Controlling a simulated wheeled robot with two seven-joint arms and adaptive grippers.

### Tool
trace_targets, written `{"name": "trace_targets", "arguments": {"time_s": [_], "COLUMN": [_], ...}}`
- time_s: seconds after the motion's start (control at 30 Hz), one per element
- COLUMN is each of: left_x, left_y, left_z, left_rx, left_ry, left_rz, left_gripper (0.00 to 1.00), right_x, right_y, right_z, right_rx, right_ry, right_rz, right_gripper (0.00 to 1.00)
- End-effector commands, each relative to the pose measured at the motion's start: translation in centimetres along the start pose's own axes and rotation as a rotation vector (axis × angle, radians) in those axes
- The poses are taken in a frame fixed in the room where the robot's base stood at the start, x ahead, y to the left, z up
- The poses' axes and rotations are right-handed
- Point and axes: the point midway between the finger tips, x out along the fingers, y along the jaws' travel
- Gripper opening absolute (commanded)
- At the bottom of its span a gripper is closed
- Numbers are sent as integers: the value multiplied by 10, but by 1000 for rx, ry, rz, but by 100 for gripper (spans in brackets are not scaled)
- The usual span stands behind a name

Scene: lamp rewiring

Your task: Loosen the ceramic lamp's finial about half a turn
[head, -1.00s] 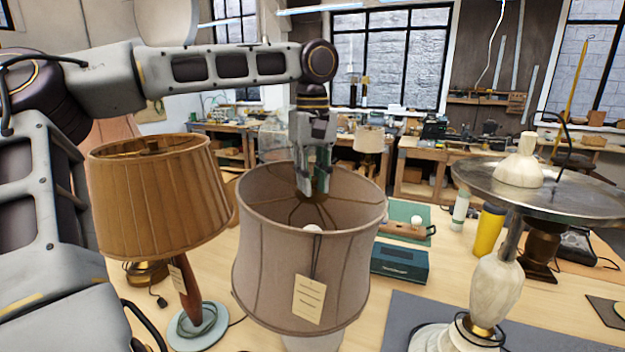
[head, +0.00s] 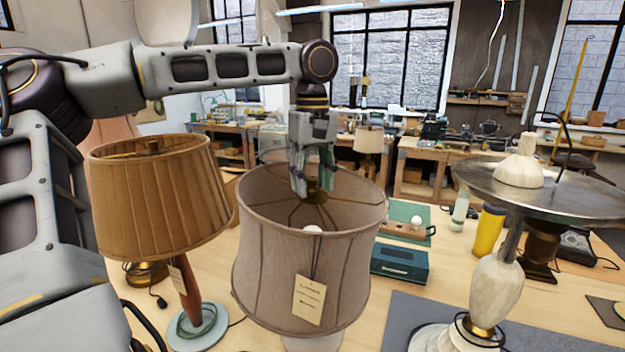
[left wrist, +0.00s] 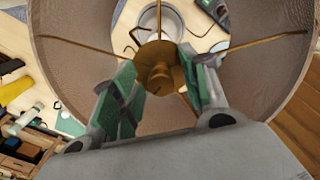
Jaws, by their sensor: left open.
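The ceramic lamp's grey-beige shade (head: 300,265) stands upright in the middle of the head view, with a paper tag hanging on it. Its pale base (head: 313,343) shows only just below the shade. The brass finial (left wrist: 160,76) sits at the hub of the shade's spokes in the left wrist view; it is small and partly hidden in the head view (head: 319,196). My left gripper (head: 312,186) points down into the shade's open top. Its green-padded fingers are open, one on each side of the finial in the wrist view, with gaps visible. My right gripper is out of view.
A lamp with a pleated tan shade (head: 160,200) stands close on the left. A marble-like lamp (head: 497,285) with a wide metal disc (head: 540,192) stands on the right.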

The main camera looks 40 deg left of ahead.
Motion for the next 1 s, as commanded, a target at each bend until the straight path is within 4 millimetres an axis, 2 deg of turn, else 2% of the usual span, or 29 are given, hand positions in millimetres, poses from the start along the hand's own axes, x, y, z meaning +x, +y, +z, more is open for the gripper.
{"name": "trace_targets", "arguments": {"time_s": [0.17, 0.37, 1.0], "left_x": [-3, -19, -103], "left_y": [0, 0, 0], "left_z": [0, 0, 0], "left_rx": [0, 0, -2], "left_ry": [0, 1, 1], "left_rz": [0, 0, 1], "left_gripper": [44, 44, 44], "right_x": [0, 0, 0], "right_y": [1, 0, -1], "right_z": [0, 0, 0], "right_rx": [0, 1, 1], "right_ry": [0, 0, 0], "right_rz": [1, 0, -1], "right_gripper": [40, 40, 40]}}
